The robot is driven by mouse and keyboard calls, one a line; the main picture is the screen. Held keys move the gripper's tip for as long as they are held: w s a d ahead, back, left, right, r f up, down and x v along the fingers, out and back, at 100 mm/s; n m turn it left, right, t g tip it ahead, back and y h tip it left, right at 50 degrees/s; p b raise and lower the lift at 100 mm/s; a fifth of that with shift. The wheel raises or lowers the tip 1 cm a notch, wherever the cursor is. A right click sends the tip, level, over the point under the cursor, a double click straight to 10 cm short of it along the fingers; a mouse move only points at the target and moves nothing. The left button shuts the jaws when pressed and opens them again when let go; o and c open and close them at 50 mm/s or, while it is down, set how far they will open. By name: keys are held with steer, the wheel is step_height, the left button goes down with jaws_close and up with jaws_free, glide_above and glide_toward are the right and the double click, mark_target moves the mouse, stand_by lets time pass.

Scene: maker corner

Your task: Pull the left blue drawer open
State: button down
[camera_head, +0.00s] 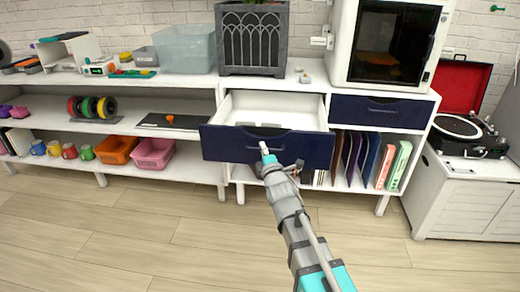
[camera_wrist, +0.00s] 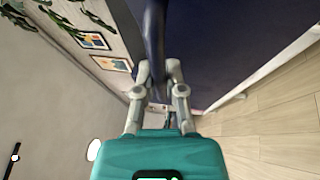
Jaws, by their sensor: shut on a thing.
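The left blue drawer (camera_head: 222,143) is pulled out of the white cabinet, and its white inside shows from above. A few flat dark things lie near its back. My gripper (camera_head: 266,150) is at the middle of the drawer's front. In the wrist view my gripper (camera_wrist: 158,82) has its two fingers on either side of the dark blue handle (camera_wrist: 154,40), shut on it. The blue drawer front (camera_wrist: 215,35) fills the upper middle of that view. In the head view the handle is mostly hidden by my gripper.
The right blue drawer (camera_head: 380,111) is closed. A 3D printer (camera_head: 340,55) and a dark planter (camera_head: 251,45) stand on the cabinet top. Books (camera_head: 392,165) stand below. A record player (camera_head: 462,128) is at right. The wooden floor (camera_head: 150,225) in front is clear.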

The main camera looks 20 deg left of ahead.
steer(key=shift+d, duration=0.1)
steer(key=c, duration=0.9)
jaws_free()
steer(key=shift+o, duration=0.9)
steer(key=shift+s, duration=0.15)
